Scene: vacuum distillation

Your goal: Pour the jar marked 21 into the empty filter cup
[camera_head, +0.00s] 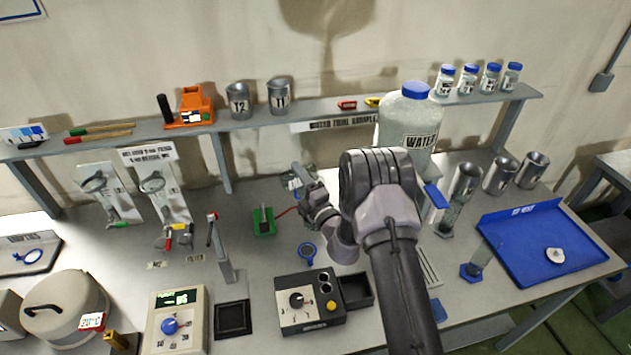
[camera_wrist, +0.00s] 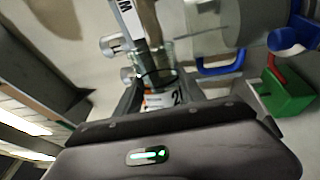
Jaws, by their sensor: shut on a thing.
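The wrist view is rolled, so I cannot tell how far the jar is tilted. My arm hides part of the bench.
A green block (camera_head: 263,221) with a red tube stands left of my gripper. A blue ring (camera_head: 308,253) and a black control box (camera_head: 310,302) are nearer. A large water bottle (camera_head: 407,125), metal cups (camera_head: 500,175) and a blue tray (camera_head: 570,235) are right.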

